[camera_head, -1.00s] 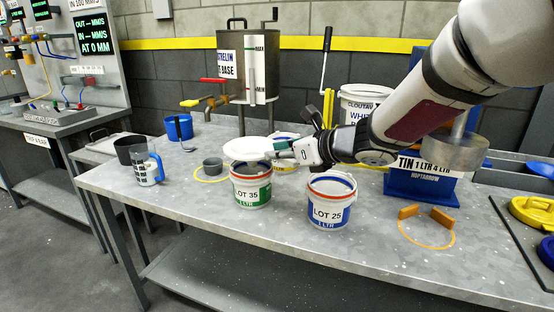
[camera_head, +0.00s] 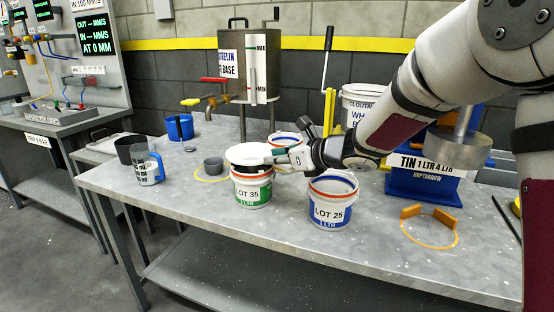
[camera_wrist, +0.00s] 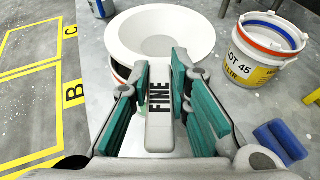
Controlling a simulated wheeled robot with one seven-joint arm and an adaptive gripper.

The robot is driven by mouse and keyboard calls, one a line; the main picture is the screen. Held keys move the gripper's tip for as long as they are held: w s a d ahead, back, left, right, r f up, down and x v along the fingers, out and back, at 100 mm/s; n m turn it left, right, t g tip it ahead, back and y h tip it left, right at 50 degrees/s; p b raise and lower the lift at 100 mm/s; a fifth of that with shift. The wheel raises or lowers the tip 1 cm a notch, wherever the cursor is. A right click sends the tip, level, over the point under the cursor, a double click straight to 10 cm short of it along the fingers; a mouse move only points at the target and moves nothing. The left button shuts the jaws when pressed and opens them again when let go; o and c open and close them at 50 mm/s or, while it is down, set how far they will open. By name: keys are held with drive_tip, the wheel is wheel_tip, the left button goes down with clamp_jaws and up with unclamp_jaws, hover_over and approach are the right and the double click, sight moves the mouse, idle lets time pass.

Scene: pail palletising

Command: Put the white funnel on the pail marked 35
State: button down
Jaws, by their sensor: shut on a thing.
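The white funnel (camera_head: 249,153) has a wide round bowl; it also shows in the wrist view (camera_wrist: 160,40). My gripper (camera_head: 287,158) is shut on the funnel's flat handle, which is marked FINE (camera_wrist: 160,105) in the wrist view, between the teal finger pads (camera_wrist: 161,78). The pail marked 35 (camera_head: 252,192) is white with a green label and stands upright on the bench. The funnel is over this pail's mouth and hides most of it. A dark band shows between bowl and pail rim; I cannot tell whether they touch.
The pail marked 25 (camera_head: 329,212) stands open just right of pail 35. The pail marked 45 (camera_wrist: 262,60) stands open behind my gripper. An orange bracket (camera_head: 430,214) is at the right.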

drive_tip(key=shift+f, duration=0.15)
drive_tip(key=c, duration=1.5)
unclamp_jaws()
